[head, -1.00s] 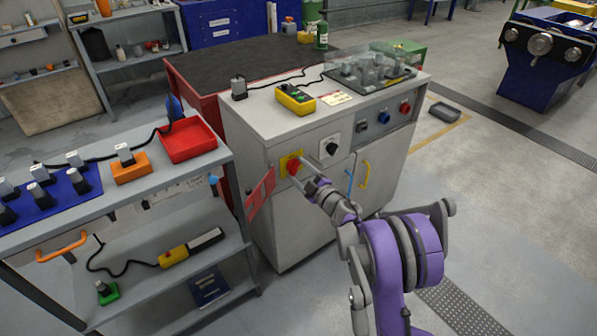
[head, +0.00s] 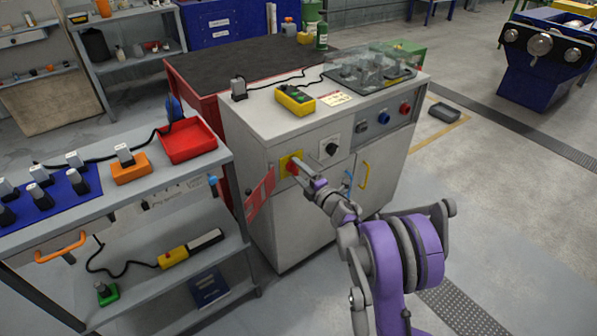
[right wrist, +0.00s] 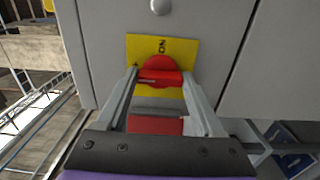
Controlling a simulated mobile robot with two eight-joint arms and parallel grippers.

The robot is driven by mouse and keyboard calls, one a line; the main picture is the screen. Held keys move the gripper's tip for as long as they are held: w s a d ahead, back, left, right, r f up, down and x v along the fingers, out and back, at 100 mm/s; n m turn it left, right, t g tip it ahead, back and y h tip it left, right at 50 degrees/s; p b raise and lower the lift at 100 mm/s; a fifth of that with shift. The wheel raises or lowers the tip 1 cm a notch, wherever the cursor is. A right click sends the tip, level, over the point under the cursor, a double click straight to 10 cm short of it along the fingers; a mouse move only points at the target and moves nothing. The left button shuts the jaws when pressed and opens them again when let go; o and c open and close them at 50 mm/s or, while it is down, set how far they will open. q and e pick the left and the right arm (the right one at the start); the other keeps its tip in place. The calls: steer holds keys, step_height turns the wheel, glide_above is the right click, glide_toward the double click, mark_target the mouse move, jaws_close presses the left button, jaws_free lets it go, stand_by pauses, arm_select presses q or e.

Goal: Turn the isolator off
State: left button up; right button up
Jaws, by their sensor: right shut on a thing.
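The isolator is a red rotary knob (head: 292,167) on a yellow plate (head: 284,160), on the front of the grey cabinet. In the right wrist view the red knob (right wrist: 160,66) has a bar that lies across the picture. Lettering that seems to read ON, turned round in this view, shows on the yellow plate (right wrist: 183,48). My right gripper (head: 302,169) is at the knob. In the right wrist view its two fingers (right wrist: 160,79) are on either side of the red bar, shut on it. My left gripper is not in view.
A black rotary switch (head: 331,148) sits to the right of the isolator. A red panel (head: 260,195) juts out at the cabinet's left edge. A grey workbench (head: 130,205) stands close on the left. Open floor lies to the right.

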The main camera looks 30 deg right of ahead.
stand_by(0.4)
steer(key=o, duration=1.4)
steer(key=shift+s, duration=0.15)
steer(key=s, duration=0.7)
steer(key=s+d, duration=0.1)
steer(key=s, duration=0.2)
steer(key=shift+s+p, duration=0.3)
steer(key=shift+p, duration=0.05)
